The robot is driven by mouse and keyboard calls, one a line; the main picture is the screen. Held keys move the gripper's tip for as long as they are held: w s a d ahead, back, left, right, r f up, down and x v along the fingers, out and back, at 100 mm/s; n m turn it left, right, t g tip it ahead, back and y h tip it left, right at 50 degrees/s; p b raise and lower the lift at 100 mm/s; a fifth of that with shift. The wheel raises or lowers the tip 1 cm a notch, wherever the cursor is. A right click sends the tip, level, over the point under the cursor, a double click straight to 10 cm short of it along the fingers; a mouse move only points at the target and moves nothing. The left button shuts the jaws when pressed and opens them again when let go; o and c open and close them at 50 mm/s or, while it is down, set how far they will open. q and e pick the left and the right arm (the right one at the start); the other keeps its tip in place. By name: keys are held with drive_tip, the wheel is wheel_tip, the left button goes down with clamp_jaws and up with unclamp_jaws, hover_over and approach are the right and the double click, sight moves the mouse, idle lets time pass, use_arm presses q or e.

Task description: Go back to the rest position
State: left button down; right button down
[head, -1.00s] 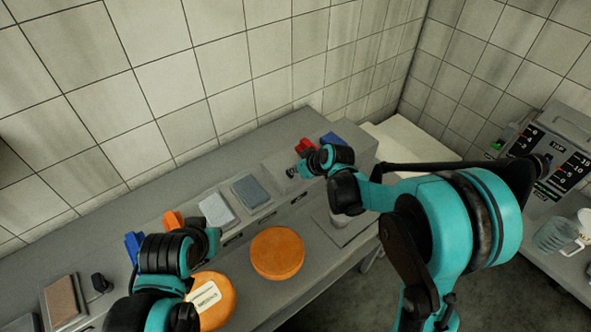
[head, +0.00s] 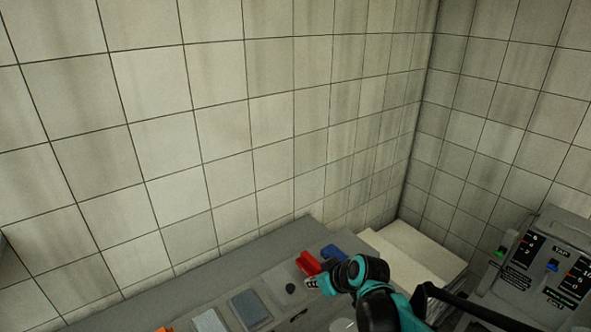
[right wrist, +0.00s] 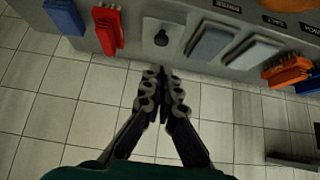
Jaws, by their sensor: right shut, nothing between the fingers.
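My right gripper (head: 318,285) is at the bottom of the head view, over the counter beside a red clip-like object (head: 308,262). In the right wrist view the gripper (right wrist: 162,76) has its fingers together with nothing between them. Its tips point toward a black knob (right wrist: 161,38) on the grey counter unit, with tiled floor below. My left gripper is outside the head view.
A blue object (head: 332,252) lies beside the red one. Two grey pads (head: 249,308) (head: 209,321) sit on the counter (head: 225,267). A pale slab (head: 412,254) lies in the corner. A control box (head: 545,265) stands at right. Tiled walls rise behind.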

drive_tip(key=s+d+f+m+h+b, duration=0.2)
drive_tip(key=s+d+f+b, duration=0.4)
drive_tip(key=s, duration=0.4)
drive_tip(key=s+d+f+m+h+b, duration=0.2)
drive_tip(key=s+d+f+m+b, duration=0.3)
drive_tip(key=s+f+b, duration=0.3)
drive_tip(key=shift+s+d+t+h+b, duration=0.35)
drive_tip(key=shift+s+d+b, duration=0.4)
drive_tip(key=shift+s, duration=0.4)
